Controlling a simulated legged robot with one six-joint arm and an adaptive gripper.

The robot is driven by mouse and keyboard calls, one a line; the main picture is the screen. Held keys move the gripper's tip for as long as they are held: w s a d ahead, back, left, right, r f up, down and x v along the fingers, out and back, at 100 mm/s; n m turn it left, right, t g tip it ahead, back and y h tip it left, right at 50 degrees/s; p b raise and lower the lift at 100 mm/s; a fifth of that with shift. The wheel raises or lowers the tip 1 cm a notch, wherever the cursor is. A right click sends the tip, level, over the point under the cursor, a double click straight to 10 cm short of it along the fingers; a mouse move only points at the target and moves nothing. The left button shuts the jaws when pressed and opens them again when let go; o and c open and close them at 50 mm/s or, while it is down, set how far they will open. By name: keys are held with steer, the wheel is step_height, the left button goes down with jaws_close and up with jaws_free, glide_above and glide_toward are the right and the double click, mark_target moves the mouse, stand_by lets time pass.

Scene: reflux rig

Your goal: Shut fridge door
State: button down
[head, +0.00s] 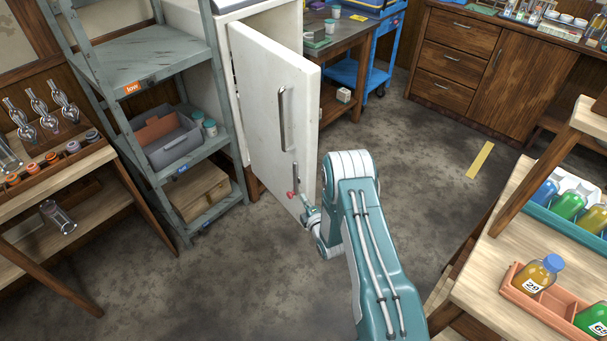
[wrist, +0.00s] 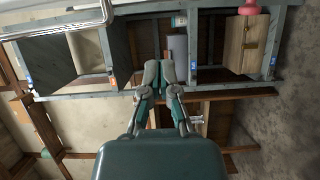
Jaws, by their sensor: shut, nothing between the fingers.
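The white fridge door (head: 262,100) stands open in the head view, swung out from the fridge body (head: 285,25). A long metal handle (head: 283,118) is on its face, with a smaller metal bar lower down. My gripper (head: 303,208) is low in front of the door, near its free edge; I cannot tell whether it touches. In the wrist view my gripper (wrist: 158,76) has its fingertips together, with nothing held. A metal bar, probably the handle (wrist: 55,27), crosses the upper left there.
A grey shelf rack (head: 140,55) stands left of the door, with a grey bin (head: 170,147) and a wooden box (head: 198,190). A small red piece (head: 292,194) shows beside my gripper. A bottle table (head: 490,285) is at right. The floor (head: 230,270) in front is clear.

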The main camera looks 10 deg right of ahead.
steer(key=f, duration=0.1)
glide_toward(297, 169)
steer(key=w+a, duration=0.3)
steer(key=a, duration=0.2)
steer(key=w+d, duration=0.2)
steer(key=d, duration=0.1)
steer(key=shift+w+f, duration=0.15)
steer(key=shift+w+d, duration=0.2)
steer(key=shift+d, duration=0.2)
